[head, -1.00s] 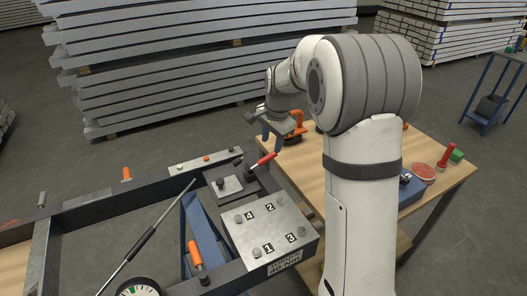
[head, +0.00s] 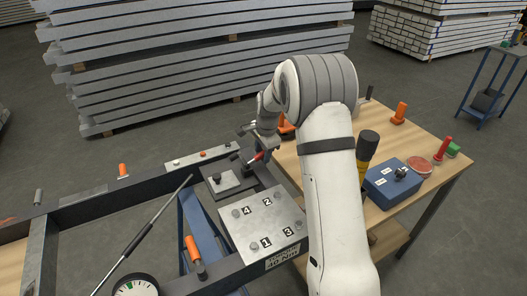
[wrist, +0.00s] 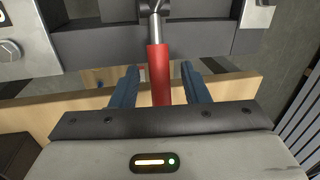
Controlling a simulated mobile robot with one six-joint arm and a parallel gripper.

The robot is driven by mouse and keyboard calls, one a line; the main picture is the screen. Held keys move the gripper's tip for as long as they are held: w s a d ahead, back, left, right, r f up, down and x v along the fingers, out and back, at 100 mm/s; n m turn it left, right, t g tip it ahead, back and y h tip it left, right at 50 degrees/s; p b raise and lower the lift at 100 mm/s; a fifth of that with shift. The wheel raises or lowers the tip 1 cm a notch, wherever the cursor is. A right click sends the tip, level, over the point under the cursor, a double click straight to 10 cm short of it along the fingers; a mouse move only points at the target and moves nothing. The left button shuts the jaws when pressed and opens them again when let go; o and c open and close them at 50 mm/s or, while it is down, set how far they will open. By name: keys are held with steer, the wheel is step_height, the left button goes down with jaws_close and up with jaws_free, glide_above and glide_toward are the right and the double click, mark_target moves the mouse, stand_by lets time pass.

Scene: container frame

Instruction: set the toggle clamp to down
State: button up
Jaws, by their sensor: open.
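The toggle clamp (head: 248,163) sits at the far right corner of the dark frame, with a red-gripped handle (head: 258,155) pointing out to the right over the frame's edge. In the wrist view the red handle (wrist: 158,72) lies between the two blue fingers of my gripper (wrist: 160,85), with a gap on each side. My gripper is open and around the handle without visibly touching it. In the head view my gripper (head: 268,152) is at the handle and partly hidden by my arm.
A plate numbered 1 to 4 (head: 262,222) lies in front of the clamp. A thin rod (head: 150,225) slants over the frame, near a gauge (head: 133,286). A wooden table (head: 420,195) at right carries a blue box (head: 392,182) and a yellow-black tool (head: 367,155).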

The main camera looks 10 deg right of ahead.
jaws_close()
stand_by(0.4)
